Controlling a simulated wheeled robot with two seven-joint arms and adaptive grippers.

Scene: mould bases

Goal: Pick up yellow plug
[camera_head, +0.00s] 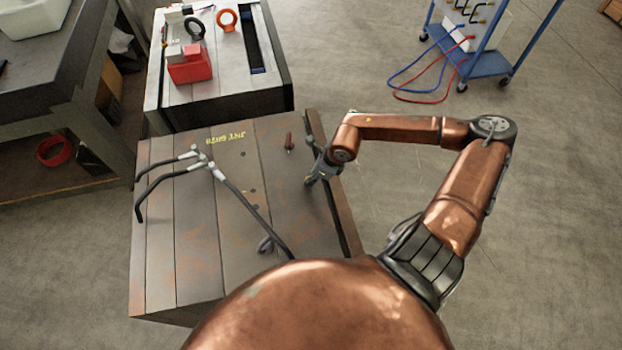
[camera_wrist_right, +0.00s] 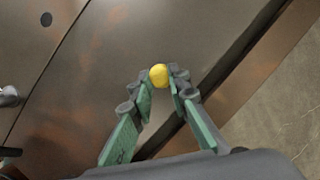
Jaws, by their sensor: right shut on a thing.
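The yellow plug (camera_wrist_right: 159,75) shows in the right wrist view as a small round yellow end between the fingertips of my right gripper (camera_wrist_right: 160,88). The fingers are shut on it from both sides. The rest of the plug is hidden by the fingers or below its top. In the head view my right gripper (camera_head: 312,180) is low over the right edge of the mould base (camera_head: 225,245), and the plug is too small there to make out clearly. Whether it touches the base's surface I cannot tell. My left gripper is not in view.
A small brown-handled piece (camera_head: 289,141) stands left of my right gripper. Black hoses with metal fittings (camera_head: 200,163) lie across the left of the base. Behind stands another block with a red box (camera_head: 189,68) and rings. A blue cart (camera_head: 480,62) is at the back right.

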